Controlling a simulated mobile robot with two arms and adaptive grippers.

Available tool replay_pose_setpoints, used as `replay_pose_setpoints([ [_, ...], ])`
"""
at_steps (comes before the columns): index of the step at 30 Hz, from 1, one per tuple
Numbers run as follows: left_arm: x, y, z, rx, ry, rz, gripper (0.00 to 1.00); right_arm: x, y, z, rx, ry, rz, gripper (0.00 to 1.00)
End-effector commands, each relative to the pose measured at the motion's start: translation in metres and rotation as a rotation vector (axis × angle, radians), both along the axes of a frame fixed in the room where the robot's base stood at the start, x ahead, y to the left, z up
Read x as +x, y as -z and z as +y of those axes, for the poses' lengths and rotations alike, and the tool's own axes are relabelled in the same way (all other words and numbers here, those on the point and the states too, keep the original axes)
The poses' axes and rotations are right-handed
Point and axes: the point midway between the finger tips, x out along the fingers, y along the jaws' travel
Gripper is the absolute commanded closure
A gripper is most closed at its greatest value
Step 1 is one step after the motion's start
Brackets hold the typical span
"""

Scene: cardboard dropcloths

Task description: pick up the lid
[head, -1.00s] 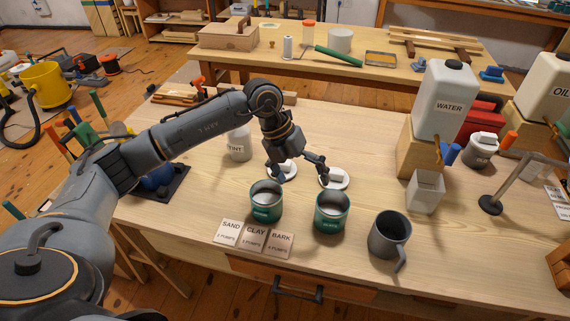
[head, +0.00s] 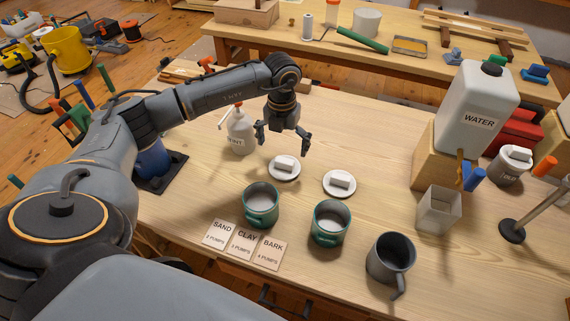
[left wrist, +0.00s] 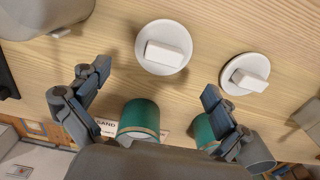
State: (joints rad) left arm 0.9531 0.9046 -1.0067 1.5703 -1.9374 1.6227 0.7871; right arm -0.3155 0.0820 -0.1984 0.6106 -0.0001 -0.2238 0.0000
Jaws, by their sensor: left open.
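Two round white lids with block handles lie flat on the wooden table: a left lid (head: 285,169) and a right lid (head: 340,184). In the left wrist view, the left lid (left wrist: 163,47) lies just beyond the fingertips and the right lid (left wrist: 246,74) is farther right. My left gripper (head: 283,147) is open and empty, apart from the lids, with its fingers spread above and behind the left lid; it also shows in the left wrist view (left wrist: 157,84). My right gripper is out of view.
Two green mugs (head: 261,205) (head: 328,223) stand uncovered in front of the lids, and a grey mug (head: 390,258) stands right. A pump bottle (head: 240,132) is close left of the gripper. A water tank (head: 475,108) stands right.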

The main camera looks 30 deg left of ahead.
Motion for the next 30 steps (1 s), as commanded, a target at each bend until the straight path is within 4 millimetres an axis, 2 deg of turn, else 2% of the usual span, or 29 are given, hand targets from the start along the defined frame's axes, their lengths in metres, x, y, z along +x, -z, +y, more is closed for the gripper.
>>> replay_pose_setpoints([
  [4, 0.0, 0.013, -0.001, 0.0, 0.002, 0.0, 0.0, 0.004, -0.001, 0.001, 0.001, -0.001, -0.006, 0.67],
  [8, 0.0, 0.022, -0.002, 0.0, 0.001, 0.002, 0.0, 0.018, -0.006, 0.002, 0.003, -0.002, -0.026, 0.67],
  [12, 0.003, 0.043, -0.004, -0.001, 0.001, 0.004, 0.0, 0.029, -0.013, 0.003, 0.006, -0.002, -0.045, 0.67],
  [18, 0.003, 0.065, -0.004, 0.0, 0.002, 0.0, 0.0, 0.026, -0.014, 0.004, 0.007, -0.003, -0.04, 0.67],
  [25, 0.004, 0.066, -0.004, -0.001, 0.002, -0.001, 0.0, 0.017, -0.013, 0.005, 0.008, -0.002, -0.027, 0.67],
  [26, 0.004, 0.066, -0.004, -0.001, 0.002, -0.001, 0.04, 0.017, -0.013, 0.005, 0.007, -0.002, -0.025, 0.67],
  [30, 0.004, 0.066, -0.004, -0.001, 0.002, -0.001, 0.33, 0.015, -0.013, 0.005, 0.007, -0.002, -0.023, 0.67],
])
